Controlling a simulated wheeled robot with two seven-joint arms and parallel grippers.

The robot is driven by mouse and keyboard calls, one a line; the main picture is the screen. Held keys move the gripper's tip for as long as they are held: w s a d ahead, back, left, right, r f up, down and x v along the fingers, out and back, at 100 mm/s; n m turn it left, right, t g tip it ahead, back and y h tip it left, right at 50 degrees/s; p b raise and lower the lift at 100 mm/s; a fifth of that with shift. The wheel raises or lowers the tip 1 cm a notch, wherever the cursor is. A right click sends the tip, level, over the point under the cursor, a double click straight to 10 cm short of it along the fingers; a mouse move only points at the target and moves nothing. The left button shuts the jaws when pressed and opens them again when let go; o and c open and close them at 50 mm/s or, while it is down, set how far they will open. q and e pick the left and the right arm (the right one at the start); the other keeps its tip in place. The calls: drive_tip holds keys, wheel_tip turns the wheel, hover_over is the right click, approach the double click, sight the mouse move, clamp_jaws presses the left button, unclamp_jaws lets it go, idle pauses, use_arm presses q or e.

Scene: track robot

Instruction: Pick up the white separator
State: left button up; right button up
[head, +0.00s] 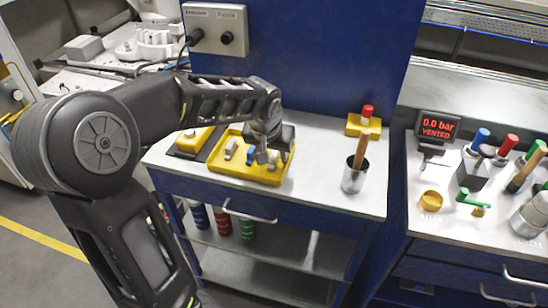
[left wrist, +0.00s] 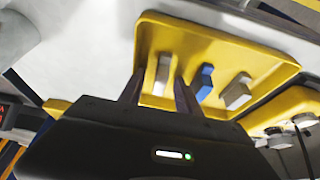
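The white separator (left wrist: 163,74) stands in the yellow tray (head: 240,174), at the tray's right part in the head view. It is a narrow, pale block. A blue piece (left wrist: 205,82) and a grey piece (left wrist: 237,93) are beside it in a row. My left gripper (left wrist: 160,86) is open, with one finger on either side of the white separator and gaps visible between them. In the head view my left gripper (head: 267,155) reaches down into the tray and hides part of the separator. My right gripper is not in view.
The tray sits on a blue-sided workbench (head: 320,145). To its right are a metal cup (head: 353,181) with a wooden handle and a yellow block (head: 362,127) with a red top. A blue panel (head: 310,60) rises behind. The bench front is clear.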

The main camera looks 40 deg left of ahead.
use_arm(q)
drive_tip(key=shift+c, duration=0.4)
clamp_jaws()
idle(0.4)
